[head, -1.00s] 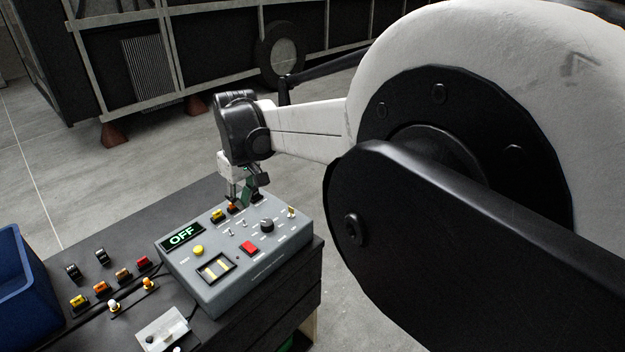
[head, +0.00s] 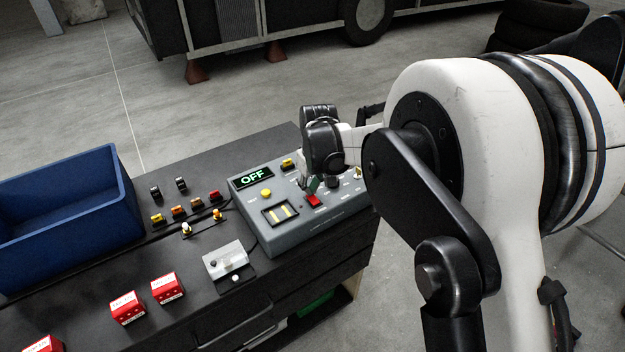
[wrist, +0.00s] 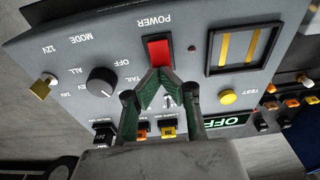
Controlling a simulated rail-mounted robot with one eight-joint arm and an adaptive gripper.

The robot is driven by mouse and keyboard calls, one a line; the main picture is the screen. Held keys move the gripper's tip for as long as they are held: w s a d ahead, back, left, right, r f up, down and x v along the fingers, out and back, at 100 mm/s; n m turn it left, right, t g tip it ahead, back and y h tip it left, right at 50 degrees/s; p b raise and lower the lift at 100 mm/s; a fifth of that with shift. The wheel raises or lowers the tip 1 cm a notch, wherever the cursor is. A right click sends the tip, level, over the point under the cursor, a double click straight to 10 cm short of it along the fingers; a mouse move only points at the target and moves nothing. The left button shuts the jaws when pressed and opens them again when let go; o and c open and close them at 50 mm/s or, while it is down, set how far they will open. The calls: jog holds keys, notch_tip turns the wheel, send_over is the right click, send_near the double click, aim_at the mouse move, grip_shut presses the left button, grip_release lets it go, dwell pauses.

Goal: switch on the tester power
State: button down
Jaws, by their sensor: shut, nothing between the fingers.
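The tester (head: 290,241) is a grey box on the dark bench, with a display (head: 252,177) that reads OFF in green. Its red power switch (head: 312,201) sits on the sloped panel; in the wrist view the red switch (wrist: 158,51) is beside the word POWER. My gripper (wrist: 154,72) is shut and empty, its green-lined fingertips together at the near edge of the red switch. I cannot tell whether they touch it. In the head view my wrist hides part of the panel behind the switch.
On the panel are a black mode knob (wrist: 100,82), a yellow test button (wrist: 228,97) and small toggles close to my fingers. A blue bin (head: 75,205), small coloured connectors and red boxes (head: 167,288) are on the bench left of the tester.

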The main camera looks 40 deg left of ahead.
aim_at(315, 198)
jog(key=shift+f, duration=0.1)
jog(key=shift+a+f+h+b, duration=0.15)
jog(key=shift+f+h+b, duration=0.2)
jog(key=shift+b, duration=0.35)
jog(key=shift+r, duration=0.1)
jog(key=shift+s+d+r, duration=0.15)
jog(key=shift+d+r, duration=0.2)
jog(key=shift+d, duration=0.4)
notch_tip(315, 198, up, 12)
jog(key=shift+d, duration=0.4)
